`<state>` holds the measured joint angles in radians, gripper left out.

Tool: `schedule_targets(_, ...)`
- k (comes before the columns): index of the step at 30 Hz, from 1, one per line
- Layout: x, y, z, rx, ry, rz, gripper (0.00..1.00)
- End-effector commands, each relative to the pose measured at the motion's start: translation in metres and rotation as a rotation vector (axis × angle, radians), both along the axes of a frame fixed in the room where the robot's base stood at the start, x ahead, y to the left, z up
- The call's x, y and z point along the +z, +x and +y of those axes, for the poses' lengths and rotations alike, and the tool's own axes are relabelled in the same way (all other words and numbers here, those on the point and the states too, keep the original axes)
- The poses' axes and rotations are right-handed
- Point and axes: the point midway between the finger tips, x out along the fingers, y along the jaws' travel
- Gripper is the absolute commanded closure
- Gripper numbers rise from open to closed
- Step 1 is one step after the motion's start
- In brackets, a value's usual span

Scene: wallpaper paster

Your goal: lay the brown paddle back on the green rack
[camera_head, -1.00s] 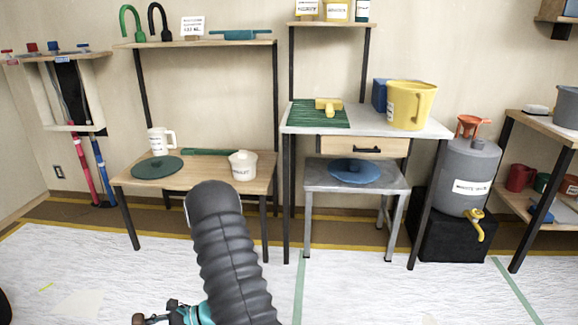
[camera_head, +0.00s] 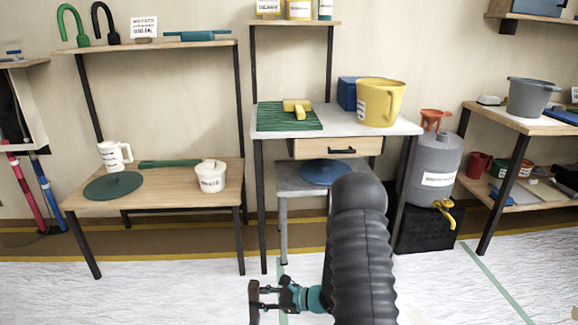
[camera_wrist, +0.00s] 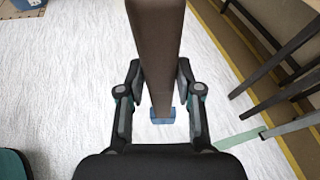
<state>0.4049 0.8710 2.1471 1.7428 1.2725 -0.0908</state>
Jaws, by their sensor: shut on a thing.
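A brown paddle (camera_wrist: 155,45) is between the fingers of my gripper (camera_wrist: 160,82) in the wrist view, reaching past the top edge. A small blue piece (camera_wrist: 162,116) shows at its near end. In the head view my gripper (camera_head: 262,300) is low at the bottom, above the white floor covering, with a brown end of the paddle (camera_head: 254,304) at its tips; most of the paddle is hard to make out there. The green ribbed rack (camera_head: 275,119) lies on the white-topped table, above and beyond my gripper. A yellow block-shaped tool (camera_head: 297,107) rests on it.
A yellow jug (camera_head: 381,101) and blue box (camera_head: 347,93) stand right of the rack. Left is a wooden table (camera_head: 150,190) with a white tub (camera_head: 211,176), mug and green disc. A grey barrel (camera_head: 432,165) stands right. The floor in front is clear.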

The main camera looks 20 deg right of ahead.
Motion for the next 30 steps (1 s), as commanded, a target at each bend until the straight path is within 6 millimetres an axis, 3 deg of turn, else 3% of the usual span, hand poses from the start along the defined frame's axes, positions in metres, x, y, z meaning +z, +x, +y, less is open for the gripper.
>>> schedule_targets(4, 0.022, 0.009, 0.003, 0.017, -0.093, 0.041, 1.00)
schedule_targets(14, 0.097, 0.056, -0.001, 0.199, -0.304, 0.122, 1.00)
schedule_targets(24, 0.187, 0.086, 0.001, 0.623, -0.572, 0.110, 1.00)
schedule_targets(30, 0.243, 0.094, -0.009, 0.923, -0.762, 0.030, 1.00)
